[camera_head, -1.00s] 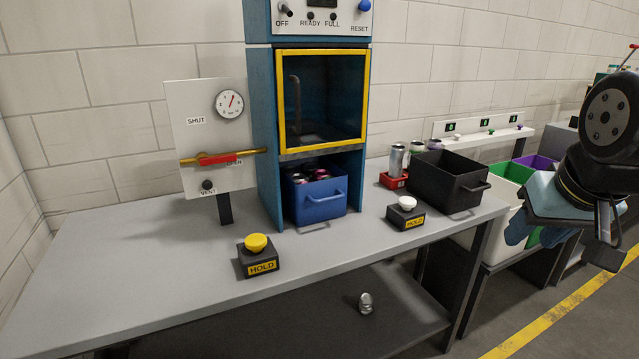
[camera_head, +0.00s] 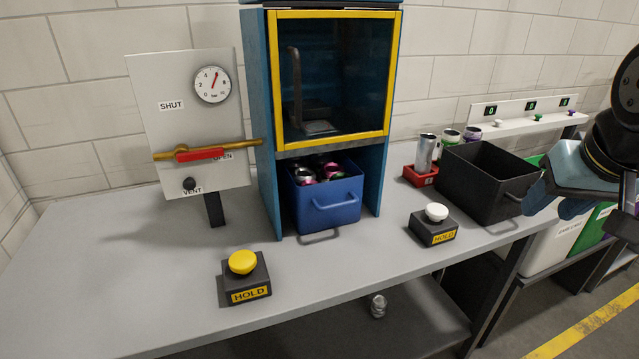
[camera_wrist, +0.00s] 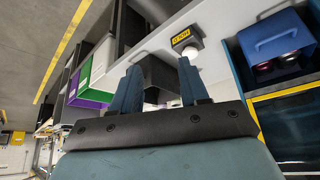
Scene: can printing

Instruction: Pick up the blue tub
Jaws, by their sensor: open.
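The blue tub (camera_head: 330,206) stands on the grey table in the open bay under the blue machine's yellow-framed window. It has a handle on its front and holds several cans (camera_head: 318,172). It also shows in the wrist view (camera_wrist: 276,36) at the upper right. My gripper (camera_head: 572,208) is at the right edge of the head view, well to the right of the tub and partly cut off. In the wrist view its two blue fingers (camera_wrist: 160,82) are apart with nothing held between them. The tub lies outside the fingers, to their right.
A yellow-topped HOLD button (camera_head: 244,278) and a white-topped HOLD button (camera_head: 434,224) flank the tub's front. A black bin (camera_head: 488,180) and a red can holder (camera_head: 420,176) stand right of the machine. A valve panel (camera_head: 190,115) stands left. The table's front left is clear.

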